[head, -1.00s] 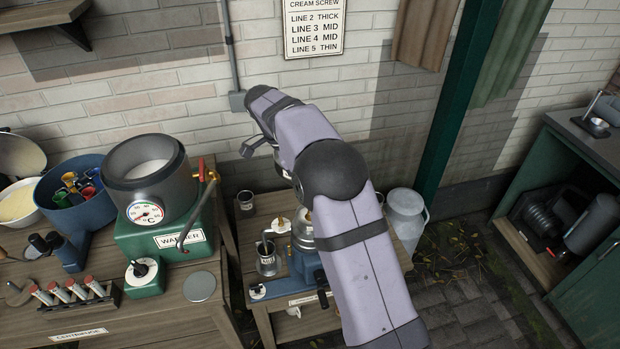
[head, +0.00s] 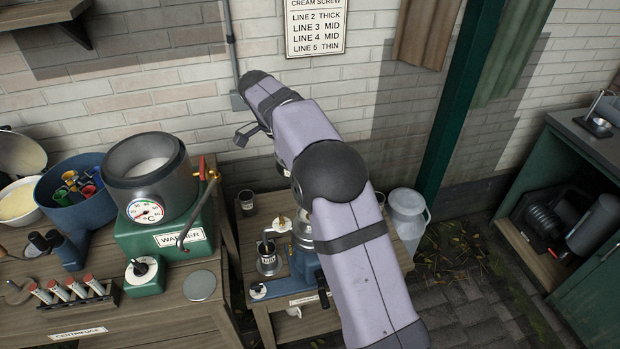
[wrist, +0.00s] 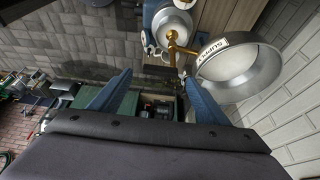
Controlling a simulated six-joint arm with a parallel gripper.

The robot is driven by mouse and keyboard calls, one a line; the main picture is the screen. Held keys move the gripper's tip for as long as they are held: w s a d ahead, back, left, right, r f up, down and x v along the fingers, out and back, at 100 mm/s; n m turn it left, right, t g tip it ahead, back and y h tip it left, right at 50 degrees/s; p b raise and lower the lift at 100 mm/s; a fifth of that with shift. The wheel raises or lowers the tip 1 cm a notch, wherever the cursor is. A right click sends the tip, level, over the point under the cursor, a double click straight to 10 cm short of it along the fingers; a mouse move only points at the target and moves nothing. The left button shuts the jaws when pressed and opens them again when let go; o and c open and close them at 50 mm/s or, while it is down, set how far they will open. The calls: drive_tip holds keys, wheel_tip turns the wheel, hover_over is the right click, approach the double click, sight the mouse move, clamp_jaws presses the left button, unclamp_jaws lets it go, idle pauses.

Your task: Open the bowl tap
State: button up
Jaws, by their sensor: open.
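A silver bowl (wrist: 240,75) marked SUPPLY, its label upside down, is at the upper right of the wrist view. A brass tap (wrist: 172,38) runs from its side, above a white and blue machine. My gripper (wrist: 158,82) is open, with its two blue fingers apart and nothing between them. The tap lies beyond the fingertips, and the bowl is beyond the right finger; I see no clear contact. In the head view my own arm hides the bowl and its tap, and the fingers are not clearly seen.
In the head view, a green warmer (head: 170,232) with a grey pot and its own brass tap (head: 212,178) stands left of my arm. A small metal cup (head: 268,258) stands near the blue machine. A milk can (head: 408,218) is at the right. The brick wall is close behind.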

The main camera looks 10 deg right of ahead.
drive_tip(key=shift+v, duration=2.15)
drive_tip(key=s+f+n+y, duration=0.1)
drive_tip(key=s+f+n, duration=0.3)
drive_tip(key=s, duration=0.6)
drive_tip(key=s+d+f+n+y, duration=0.1)
drive_tip(key=s+f+n+y, duration=0.1)
drive_tip(key=s+f+n, duration=0.3)
drive_tip(key=s+f+n+y, duration=0.1)
drive_tip(key=s+f+n, duration=0.4)
drive_tip(key=s+n, duration=0.4)
drive_tip(key=s, duration=0.5)
drive_tip(key=shift+s+d+y, duration=0.3)
drive_tip(key=shift+s, duration=0.05)
drive_tip(key=shift+f, duration=0.1)
